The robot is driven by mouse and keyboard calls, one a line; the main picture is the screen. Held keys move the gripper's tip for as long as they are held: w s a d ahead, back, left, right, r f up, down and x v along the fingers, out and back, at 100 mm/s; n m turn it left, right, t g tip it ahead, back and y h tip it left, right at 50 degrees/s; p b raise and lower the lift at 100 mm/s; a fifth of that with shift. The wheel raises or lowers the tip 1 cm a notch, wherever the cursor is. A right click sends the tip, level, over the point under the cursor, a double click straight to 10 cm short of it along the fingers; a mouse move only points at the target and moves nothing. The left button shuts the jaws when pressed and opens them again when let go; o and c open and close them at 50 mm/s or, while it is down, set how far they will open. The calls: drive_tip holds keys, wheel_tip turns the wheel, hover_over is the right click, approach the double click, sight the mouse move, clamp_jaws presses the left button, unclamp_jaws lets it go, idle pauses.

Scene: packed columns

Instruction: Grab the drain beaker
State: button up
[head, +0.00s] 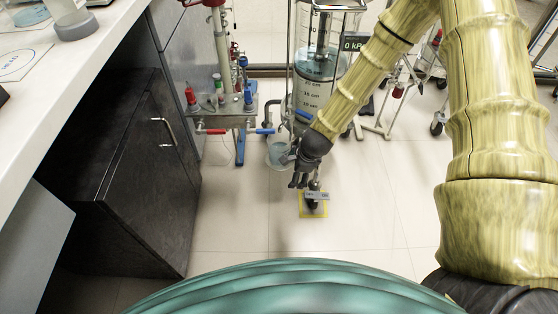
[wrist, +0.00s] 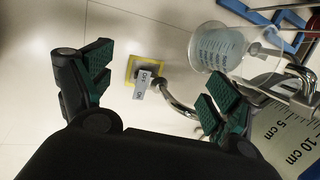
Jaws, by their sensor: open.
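The drain beaker (head: 279,152) is a clear, graduated vessel with pale blue liquid in its lower part. In the head view it is low beside the foot of the tall column, partly hidden by my gripper. In the wrist view the beaker (wrist: 222,48) is at the upper right, beyond the right finger. My gripper (head: 297,179) is in front of the beaker, to its lower right in the head view. The beaker is outside the finger gap.
The tall graduated column (head: 314,88) stands behind my gripper. A tagged metal fitting (head: 316,195) shows above a yellow floor square (head: 325,212). A valve stand (head: 225,112) is left of the beaker, a black cabinet (head: 140,170) farther left. Front floor is clear.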

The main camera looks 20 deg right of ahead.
sight(280, 148)
drive_tip(key=w+d+m+t+y+b, duration=0.2)
drive_tip(key=w+m+b, duration=0.75)
drive_tip(key=w, duration=0.45)
drive_tip(key=shift+n, duration=0.25)
drive_tip(key=shift+s+b+x, duration=0.15)
drive_tip(key=shift+b+x, duration=1.05)
drive_tip(key=shift+x, duration=0.3)
drive_tip(key=shift+s+b+x, duration=0.15)
drive_tip(key=shift+b+x, duration=1)
drive_tip(key=shift+x, duration=0.4)
drive_tip(key=shift+w+a+f, duration=0.25)
drive_tip(key=shift+w+f, duration=0.1)
drive_tip(key=shift+f, duration=0.2)
drive_tip(key=shift+r, duration=0.15)
drive_tip(key=c, duration=1.1)
drive_tip(key=shift+c, duration=0.2)
